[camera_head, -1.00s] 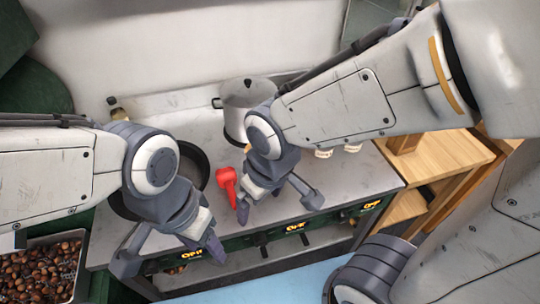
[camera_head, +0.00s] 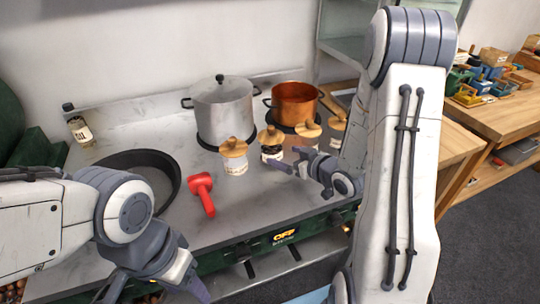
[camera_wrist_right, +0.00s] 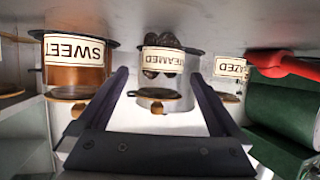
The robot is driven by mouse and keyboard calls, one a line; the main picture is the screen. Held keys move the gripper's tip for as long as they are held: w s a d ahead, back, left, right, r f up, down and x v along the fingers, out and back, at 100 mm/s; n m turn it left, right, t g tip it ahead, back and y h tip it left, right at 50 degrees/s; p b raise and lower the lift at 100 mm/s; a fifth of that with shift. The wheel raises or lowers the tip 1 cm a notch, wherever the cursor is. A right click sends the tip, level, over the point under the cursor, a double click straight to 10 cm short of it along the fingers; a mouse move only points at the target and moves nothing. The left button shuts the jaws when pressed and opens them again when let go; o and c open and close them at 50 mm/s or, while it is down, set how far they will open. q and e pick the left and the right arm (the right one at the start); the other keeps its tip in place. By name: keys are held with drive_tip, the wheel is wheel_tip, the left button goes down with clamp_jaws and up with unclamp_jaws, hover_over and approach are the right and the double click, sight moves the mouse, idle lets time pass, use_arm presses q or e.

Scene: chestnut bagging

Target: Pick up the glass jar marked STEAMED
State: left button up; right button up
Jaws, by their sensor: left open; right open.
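The STEAMED jar (camera_head: 271,151) has dark contents and a round wooden lid and stands upright on the stove top. In the right wrist view, upside down, its label reads "EAMED" (camera_wrist_right: 165,60) with dark chestnuts behind the glass. My right gripper (camera_head: 294,162) is open and empty, just in front of the jar. In that wrist view the jar shows between the finger lines, apparently beyond the tips. The GLAZED jar (camera_head: 235,160) stands to its left, and the SWEET jar (camera_wrist_right: 75,55) is on the other side. My left gripper (camera_head: 155,288) is open and empty at the lower left.
A steel pot (camera_head: 224,110) and a copper pot (camera_head: 294,104) stand behind the jars. A red tool (camera_head: 204,192) and a dark pan (camera_head: 150,175) lie to the left. Another lidded jar (camera_head: 337,127) is by my right arm.

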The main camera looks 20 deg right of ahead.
sight(271, 150)
drive_tip(key=p+x, duration=0.1)
drive_tip(key=x, duration=0.7)
drive_tip(key=shift+a, duration=0.1)
drive_tip(key=shift+c, duration=0.3)
drive_tip(key=c, duration=1.4)
